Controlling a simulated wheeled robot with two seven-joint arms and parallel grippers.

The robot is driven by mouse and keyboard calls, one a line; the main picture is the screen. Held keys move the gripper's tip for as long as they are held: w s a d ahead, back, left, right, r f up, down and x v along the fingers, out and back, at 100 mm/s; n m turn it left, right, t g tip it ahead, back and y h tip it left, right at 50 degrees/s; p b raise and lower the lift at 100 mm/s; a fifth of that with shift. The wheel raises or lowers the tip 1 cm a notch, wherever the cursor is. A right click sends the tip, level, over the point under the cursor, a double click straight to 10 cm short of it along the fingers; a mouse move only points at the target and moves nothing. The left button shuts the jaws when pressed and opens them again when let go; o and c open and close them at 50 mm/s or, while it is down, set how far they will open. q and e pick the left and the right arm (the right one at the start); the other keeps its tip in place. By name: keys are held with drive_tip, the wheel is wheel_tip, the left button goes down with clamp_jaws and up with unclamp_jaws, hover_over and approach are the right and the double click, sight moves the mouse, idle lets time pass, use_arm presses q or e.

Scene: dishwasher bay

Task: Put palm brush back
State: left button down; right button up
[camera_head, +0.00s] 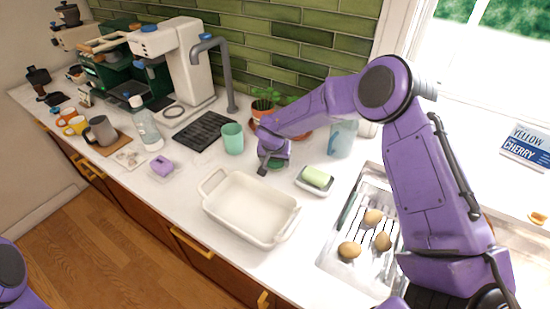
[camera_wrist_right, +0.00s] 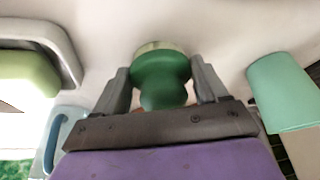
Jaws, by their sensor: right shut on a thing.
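The palm brush has a green knob-shaped handle (camera_wrist_right: 160,75) and a pale bristle rim (camera_wrist_right: 160,47) in the right wrist view. It sits between the two grey fingers of my right gripper (camera_wrist_right: 162,78), which is shut on it. In the head view my right gripper (camera_head: 267,160) is low over the counter, just behind the white baking dish; a bit of the green brush (camera_head: 277,165) shows beside it. I cannot tell whether the bristles touch the counter. My left gripper is out of view.
The white baking dish (camera_head: 236,222) is in front. A mint cup (camera_head: 233,139) stands left of the gripper, a soap dish (camera_head: 303,183) with green soap (camera_head: 316,177) right. A pitcher (camera_head: 342,140) and potted plant (camera_head: 264,102) stand behind. The sink rack holds potatoes (camera_head: 349,250).

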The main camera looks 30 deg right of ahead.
drive_tip(key=o, duration=0.8)
drive_tip(key=shift+w, duration=0.1)
drive_tip(key=shift+o, duration=0.7)
drive_tip(key=shift+s+r, duration=0.15)
drive_tip(key=shift+s, duration=0.15)
drive_tip(key=b+v, duration=0.1)
drive_tip(key=v, duration=1)
drive_tip(key=shift+r+b, duration=0.35)
drive_tip(key=shift+r, duration=0.05)
drive_tip(key=shift+s+a+f, duration=0.1)
drive_tip(key=shift+s+a, duration=0.05)
drive_tip(key=shift+s, duration=0.05)
